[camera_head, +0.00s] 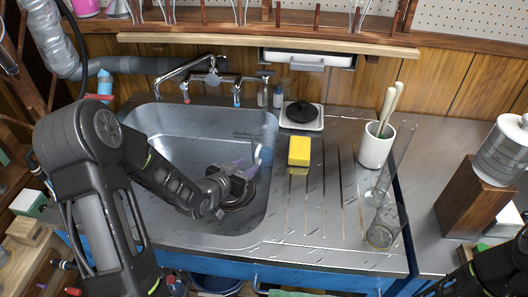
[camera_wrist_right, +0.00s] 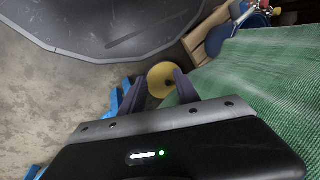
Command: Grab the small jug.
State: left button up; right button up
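A small white and blue vessel (camera_head: 262,154) is in the sink near its right wall; it may be the small jug, but it is too small to be sure. My left gripper (camera_head: 249,166) reaches down into the sink, with its purplish fingers pointing at this vessel. I cannot tell whether they touch it or how far apart they are. My right gripper (camera_wrist_right: 158,88) shows in the right wrist view with its fingers apart. A yellow disc (camera_wrist_right: 161,79) shows between the fingers, seemingly beyond them.
The sink (camera_head: 190,232) surrounds my left gripper. Right of it are a yellow sponge (camera_head: 299,151), a white pot with wooden handles (camera_head: 375,150) and a tall glass cylinder (camera_head: 384,228). A faucet (camera_head: 211,79) stands behind. A green cloth (camera_wrist_right: 255,80) is near my right gripper.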

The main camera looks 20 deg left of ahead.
aim_at(256, 159)
jog(key=o, duration=0.3)
jog(key=shift+o, duration=1.4)
jog(key=shift+f, duration=0.1)
pick_arm(q)
jog(key=x, duration=0.2)
jog(key=shift+w+f, duration=0.1)
jog(key=shift+w, duration=0.2)
jog(key=shift+x, duration=2.6)
jog(key=shift+a, duration=0.2)
jog(key=shift+c, duration=0.4)
